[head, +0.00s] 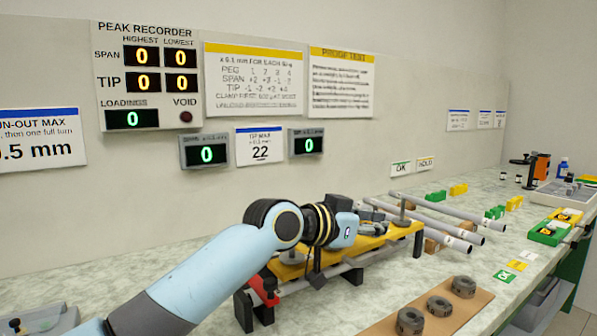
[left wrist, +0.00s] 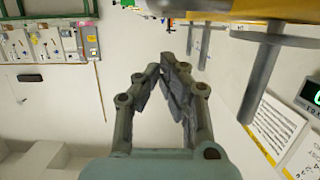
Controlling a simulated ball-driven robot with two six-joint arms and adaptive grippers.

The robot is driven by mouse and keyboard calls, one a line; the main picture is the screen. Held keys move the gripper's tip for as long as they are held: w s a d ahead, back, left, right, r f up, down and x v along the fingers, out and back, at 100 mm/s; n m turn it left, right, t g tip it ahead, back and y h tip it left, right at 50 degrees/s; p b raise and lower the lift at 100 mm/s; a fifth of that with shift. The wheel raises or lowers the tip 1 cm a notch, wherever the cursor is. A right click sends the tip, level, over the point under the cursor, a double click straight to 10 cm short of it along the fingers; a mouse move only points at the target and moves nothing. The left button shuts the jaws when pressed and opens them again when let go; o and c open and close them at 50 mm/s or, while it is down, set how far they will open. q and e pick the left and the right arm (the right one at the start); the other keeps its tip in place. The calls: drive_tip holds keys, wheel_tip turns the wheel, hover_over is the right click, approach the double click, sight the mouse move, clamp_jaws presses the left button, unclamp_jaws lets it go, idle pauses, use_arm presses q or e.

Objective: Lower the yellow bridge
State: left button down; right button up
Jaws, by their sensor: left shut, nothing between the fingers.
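The yellow bridge (head: 404,233) is a long yellow bar on the bench, partly hidden behind my left arm and gripper. Grey posts with round discs stand on it, one near its right end (head: 401,214). A grey rod (head: 352,262) runs along below it, between black supports (head: 243,308). The bridge's yellow edge also shows at the top of the left wrist view (left wrist: 225,6), with a grey post (left wrist: 262,75) beside it. My left gripper (head: 378,213) is at the bridge, over its middle to right part. Its fingers (left wrist: 165,68) are shut and empty. Whether it touches the bridge is unclear.
A red clamp (head: 264,289) sits at the near left end. Several grey rods (head: 440,229) lie to the right. A brown board (head: 461,309) with dark round weights lies in front. Green and yellow trays (head: 548,236) stand far right. Displays (head: 133,77) hang on the wall.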

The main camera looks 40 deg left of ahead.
use_arm(q)
drive_tip(key=shift+s+d+f+m, duration=0.1)
drive_tip(key=shift+d+f+m, duration=0.2)
drive_tip(key=shift+f, duration=0.2)
drive_tip(key=s+a+r+p, duration=0.1)
drive_tip(key=s+r+p, duration=0.4)
drive_tip(key=s, duration=0.4)
drive_tip(key=shift+s+a+r, duration=0.3)
drive_tip(key=shift+r, duration=0.35)
